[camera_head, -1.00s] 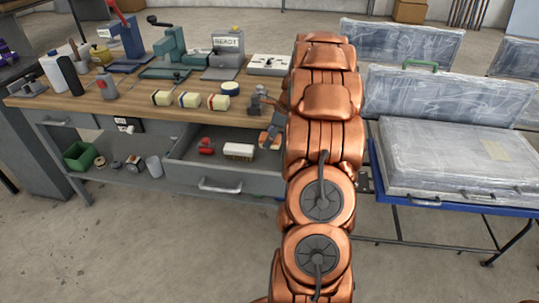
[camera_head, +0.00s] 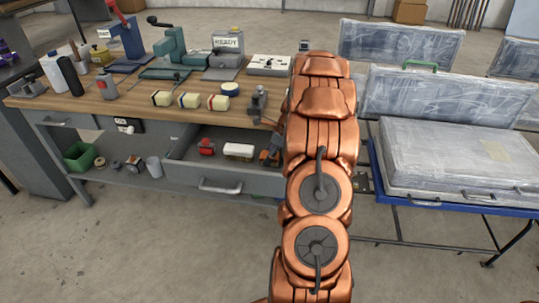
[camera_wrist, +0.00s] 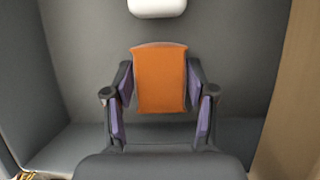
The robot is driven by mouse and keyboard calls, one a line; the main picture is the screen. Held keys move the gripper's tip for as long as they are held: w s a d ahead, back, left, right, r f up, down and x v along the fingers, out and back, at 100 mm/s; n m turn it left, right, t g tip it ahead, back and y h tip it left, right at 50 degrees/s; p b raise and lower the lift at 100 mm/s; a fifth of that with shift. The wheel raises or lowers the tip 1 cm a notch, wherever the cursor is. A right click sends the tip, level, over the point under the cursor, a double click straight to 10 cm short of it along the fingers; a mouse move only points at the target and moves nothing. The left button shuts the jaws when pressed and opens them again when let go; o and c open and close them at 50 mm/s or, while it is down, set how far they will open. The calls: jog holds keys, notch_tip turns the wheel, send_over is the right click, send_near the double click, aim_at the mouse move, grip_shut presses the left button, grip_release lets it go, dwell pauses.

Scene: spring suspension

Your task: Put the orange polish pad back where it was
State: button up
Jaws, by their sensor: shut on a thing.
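The orange polish pad (camera_wrist: 160,78) is between the two fingers of my gripper (camera_wrist: 160,92) in the wrist view, and the gripper is shut on it. The pad's broad orange face shows, with a paler edge at its far end. In the head view my gripper (camera_head: 271,152) is low at the right end of the open drawer (camera_head: 222,184), partly hidden by my arm. Whether the pad touches the drawer floor I cannot tell.
A white block (camera_head: 238,150) and a red item (camera_head: 207,147) lie in the drawer to the left of my gripper. The white block also shows ahead in the wrist view (camera_wrist: 157,7). Drawer walls stand close on both sides. The wooden bench top (camera_head: 130,103) holds several tools.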

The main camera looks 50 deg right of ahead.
jog(key=shift+f, duration=0.1)
jog(key=o, duration=0.8)
jog(key=shift+o, duration=0.2)
